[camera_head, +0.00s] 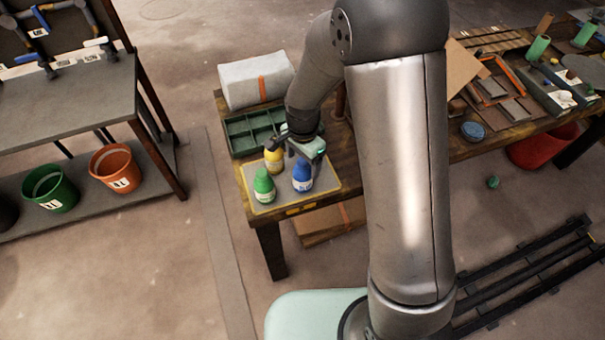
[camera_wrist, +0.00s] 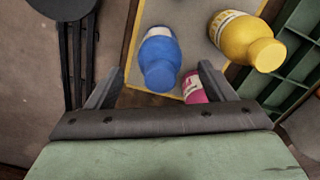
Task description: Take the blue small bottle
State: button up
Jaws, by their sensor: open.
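The blue small bottle (camera_head: 302,178) stands upright on a grey mat with a yellow edge (camera_head: 322,184) at the near left end of the wooden table. My gripper (camera_head: 307,155) is just over it, open and empty. In the wrist view the blue bottle (camera_wrist: 160,60) shows between and beyond the two fingertips of my gripper (camera_wrist: 161,69), with gaps on both sides. I cannot tell how far above it the fingertips are. A yellow bottle (camera_head: 273,160) and a green bottle (camera_head: 264,185) stand close by. A pink bottle (camera_wrist: 193,86) is partly hidden by the right finger.
A green divided tray (camera_head: 240,133) lies behind the mat, with a grey-white box (camera_head: 256,80) beyond it. A shelf at left holds a green bucket (camera_head: 50,188) and an orange bucket (camera_head: 116,168). My arm hides the table's middle. A red tub (camera_head: 540,150) is at right.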

jog(key=shift+f, duration=1.4)
jog(key=c, duration=1.3)
jog(key=shift+o, duration=0.2)
jog(key=shift+r, duration=0.15)
